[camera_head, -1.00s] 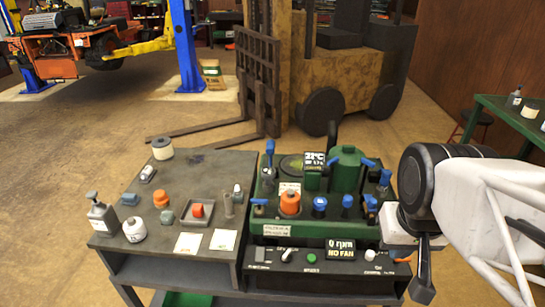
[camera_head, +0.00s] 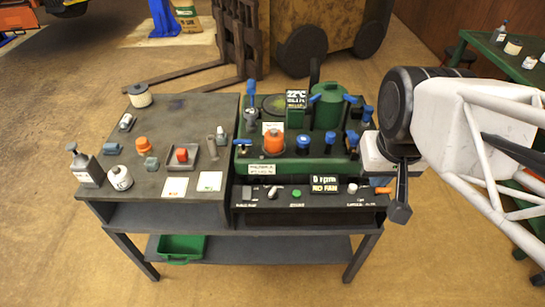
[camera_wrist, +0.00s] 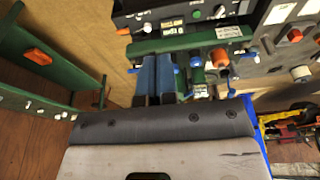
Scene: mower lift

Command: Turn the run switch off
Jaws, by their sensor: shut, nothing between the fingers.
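The black control panel (camera_head: 320,203) runs along the front of the green machine (camera_head: 258,165). A pale-tipped toggle (camera_head: 272,192) stands on its left part, beside a green button (camera_head: 297,194). The panel's small labels are too blurred to tell which control is the run switch. The display (camera_head: 325,185) reads "0 rpm" and "NO FAN". A white knob (camera_head: 352,188) and an orange lever (camera_head: 383,190) sit at the right end. My gripper (camera_head: 402,213) is shut and empty, just right of the panel's end. In the wrist view its fingers (camera_wrist: 155,62) are together, apart from the toggle (camera_wrist: 220,12).
Several blue-handled valves and an orange cap (camera_head: 273,140) stand on the machine. The grey bench top (camera_head: 170,112) at left holds bottles and small parts. A green bin (camera_head: 181,248) sits on the lower shelf. The floor in front is clear.

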